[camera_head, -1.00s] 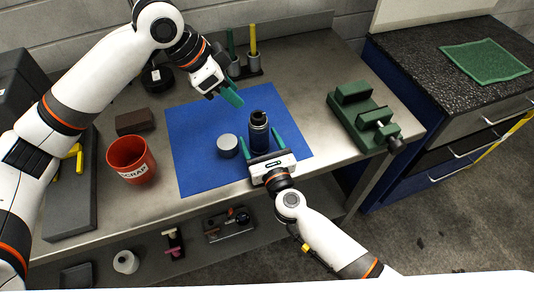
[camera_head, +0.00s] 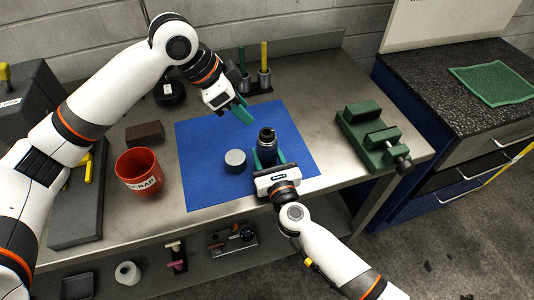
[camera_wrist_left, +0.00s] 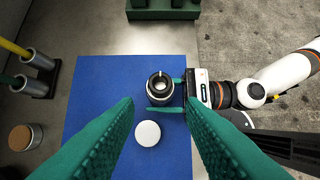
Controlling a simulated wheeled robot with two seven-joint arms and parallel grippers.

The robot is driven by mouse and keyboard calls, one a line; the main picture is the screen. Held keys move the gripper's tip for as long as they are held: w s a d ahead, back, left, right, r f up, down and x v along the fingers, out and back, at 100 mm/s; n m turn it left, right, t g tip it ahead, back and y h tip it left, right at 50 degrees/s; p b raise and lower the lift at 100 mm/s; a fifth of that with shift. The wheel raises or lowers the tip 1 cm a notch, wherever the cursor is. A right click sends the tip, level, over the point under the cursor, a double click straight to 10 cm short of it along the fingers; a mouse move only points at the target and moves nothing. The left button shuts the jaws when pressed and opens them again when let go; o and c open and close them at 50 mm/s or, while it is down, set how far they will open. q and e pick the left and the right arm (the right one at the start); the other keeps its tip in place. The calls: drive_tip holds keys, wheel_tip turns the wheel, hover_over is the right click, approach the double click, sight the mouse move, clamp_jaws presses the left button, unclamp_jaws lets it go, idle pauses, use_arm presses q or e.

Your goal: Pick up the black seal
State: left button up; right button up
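A dark upright cylinder (camera_head: 267,150) stands near the front of the blue mat (camera_head: 205,190). Its top carries a black ring (camera_head: 267,134) around an opening; this looks like the black seal, though I cannot tell whether it is a separate part. The ring shows from above in the left wrist view (camera_wrist_left: 160,84). My right gripper (camera_head: 268,157) has its green fingers on both sides of the cylinder's lower body and appears shut on it. My left gripper (camera_head: 242,109) is open and empty, above and behind the cylinder, its fingers (camera_wrist_left: 160,100) spread wide.
A red scrap bin (camera_head: 138,170) and a brown block (camera_head: 145,133) stand to the left. A green vise (camera_head: 372,135) stands right. Cups with coloured rods (camera_head: 264,78) stand behind.

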use_arm(q)
drive_tip(key=o, duration=0.5)
drive_tip(key=shift+d, duration=0.15)
drive_tip(key=shift+c, duration=0.2)
wheel_tip(320, 180, up, 4)
drive_tip(key=m+g+y, duration=0.2)
drive_tip(key=m+y, duration=0.4)
drive_tip(key=m, duration=1.2)
hover_over(267, 128)
drive_tip(key=f, duration=0.8)
drive_tip(key=s+f, duration=0.1)
drive_tip(key=f, duration=0.3)
drive_tip(key=shift+s, duration=0.1)
